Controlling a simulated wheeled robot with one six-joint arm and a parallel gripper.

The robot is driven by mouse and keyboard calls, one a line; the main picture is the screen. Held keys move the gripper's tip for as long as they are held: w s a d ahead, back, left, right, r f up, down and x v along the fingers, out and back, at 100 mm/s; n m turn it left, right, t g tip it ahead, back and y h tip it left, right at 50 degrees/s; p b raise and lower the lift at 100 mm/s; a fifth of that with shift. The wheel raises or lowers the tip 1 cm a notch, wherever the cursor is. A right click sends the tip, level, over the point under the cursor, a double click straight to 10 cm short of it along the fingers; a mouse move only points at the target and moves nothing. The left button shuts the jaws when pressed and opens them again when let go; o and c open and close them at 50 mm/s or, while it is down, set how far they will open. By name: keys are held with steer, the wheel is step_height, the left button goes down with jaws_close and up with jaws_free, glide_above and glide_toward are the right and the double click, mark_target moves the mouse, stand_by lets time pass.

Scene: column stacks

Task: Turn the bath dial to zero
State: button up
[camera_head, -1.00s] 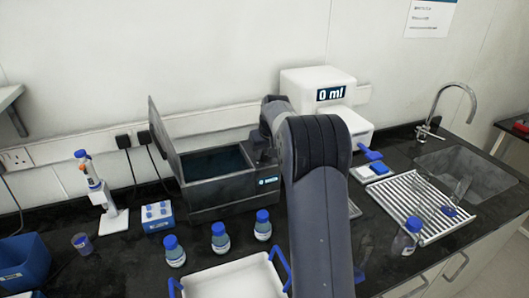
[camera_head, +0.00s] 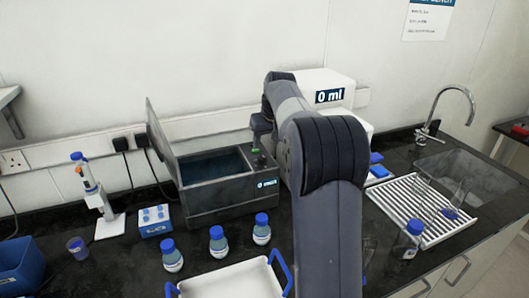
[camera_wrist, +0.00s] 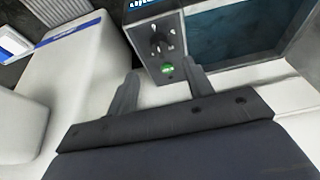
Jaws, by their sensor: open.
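The bath (camera_head: 215,203) is a dark grey tank of water with its lid standing open at the left. Its control panel is at the tank's right end, partly behind my arm in the head view. In the wrist view the panel shows a dark dial (camera_wrist: 161,42) with pale marks around it and a green light (camera_wrist: 167,69). The dial's exact setting is too small to read. My gripper (camera_wrist: 160,85) is open and empty, its fingers apart on the near side of the panel. In the head view the gripper (camera_head: 262,128) hangs over the panel, apparently clear of the dial.
A white dispenser (camera_head: 325,84) reading "0 ml" stands behind my arm. Blue-capped bottles (camera_head: 217,243) and a white tray (camera_head: 232,284) are in front of the bath. A drying rack (camera_head: 425,210) and sink (camera_head: 465,180) lie to the right.

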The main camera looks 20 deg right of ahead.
mark_target(263, 155)
steer(key=v, duration=0.2)
steer(key=shift+s+r, duration=0.15)
steer(key=shift+r, duration=0.25)
steer(key=shift+f, duration=0.1)
steer(key=p+x, duration=0.2)
steer(key=x, duration=0.8)
steer(key=shift+f, duration=0.35)
steer(key=shift+m, duration=0.3)
steer(key=shift+r, duration=0.1)
